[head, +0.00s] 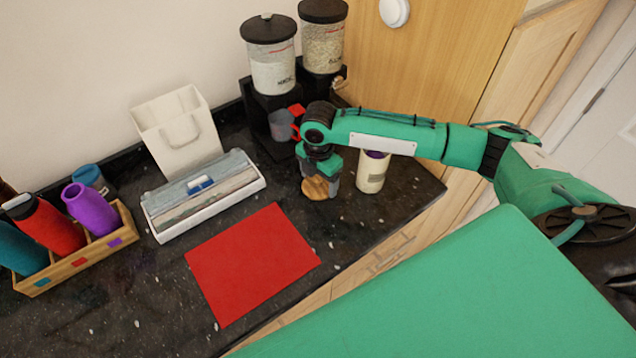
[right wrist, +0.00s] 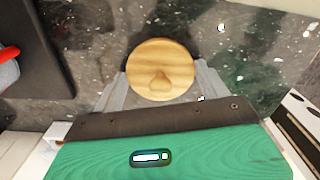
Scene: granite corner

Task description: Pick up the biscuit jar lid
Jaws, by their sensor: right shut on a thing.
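The biscuit jar lid (right wrist: 160,62) is a round wooden disc with a small knob. In the right wrist view it sits between the two grey fingers of my right gripper (right wrist: 160,88), which are shut on it. In the head view the lid (head: 316,188) shows as a tan patch under my right gripper (head: 321,180), partly hidden by it. I cannot tell whether the lid touches the counter. A cream jar (head: 372,172) with a purple top edge stands just right of the gripper, partly behind my right arm. My left gripper is out of view.
A red mat (head: 252,262) lies on the dark counter (head: 335,225). Two black-lidded dispensers (head: 272,68) stand behind, with a grey cup (head: 281,125) beneath.

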